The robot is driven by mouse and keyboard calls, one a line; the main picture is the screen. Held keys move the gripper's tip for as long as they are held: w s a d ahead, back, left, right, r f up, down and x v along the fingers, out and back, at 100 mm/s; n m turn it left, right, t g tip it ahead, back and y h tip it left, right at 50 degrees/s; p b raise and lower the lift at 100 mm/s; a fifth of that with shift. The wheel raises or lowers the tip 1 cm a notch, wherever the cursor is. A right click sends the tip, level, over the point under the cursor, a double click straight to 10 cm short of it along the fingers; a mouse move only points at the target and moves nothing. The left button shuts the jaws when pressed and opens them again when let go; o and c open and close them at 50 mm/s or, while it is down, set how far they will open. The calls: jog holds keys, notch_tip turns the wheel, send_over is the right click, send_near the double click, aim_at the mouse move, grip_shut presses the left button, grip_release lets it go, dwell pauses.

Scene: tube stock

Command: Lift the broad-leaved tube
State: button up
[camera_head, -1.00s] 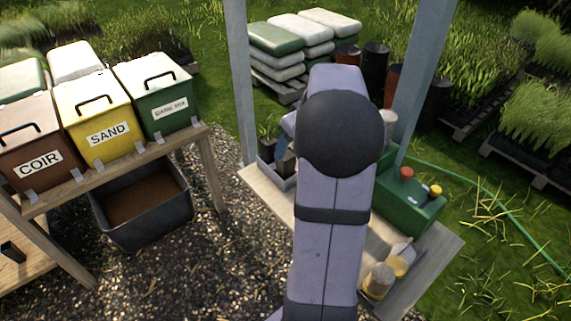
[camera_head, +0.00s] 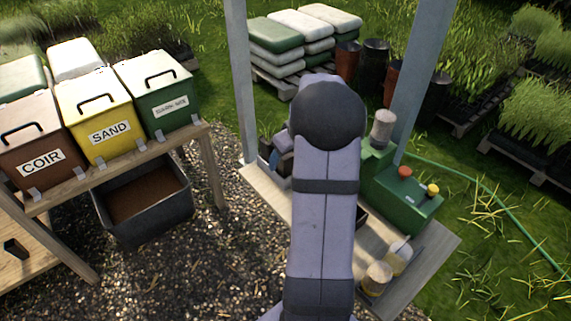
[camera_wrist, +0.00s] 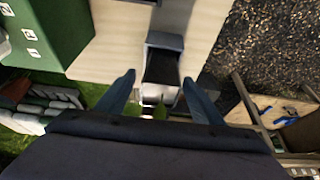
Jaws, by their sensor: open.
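My gripper (camera_wrist: 160,77) is open in the wrist view, with one blue finger on each side and a clear gap between them. A grey-rimmed holder with a dark inside (camera_wrist: 162,64) lies between and beyond the fingertips on the pale bench. In the head view my arm hides most of the gripper and the plants; a bluish finger shows at the bench's far left.
The bench (camera_head: 430,255) carries a green machine (camera_head: 405,200) with red and yellow knobs, and jars (camera_head: 377,278) at the front right. Grey posts (camera_head: 413,90) rise at its far side. Labelled bins stand left, including a yellow SAND bin (camera_head: 95,108). Gravel lies between.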

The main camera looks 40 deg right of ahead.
jog(key=c, duration=1.3)
jog(key=shift+o, duration=0.2)
jog(key=shift+r, duration=0.1)
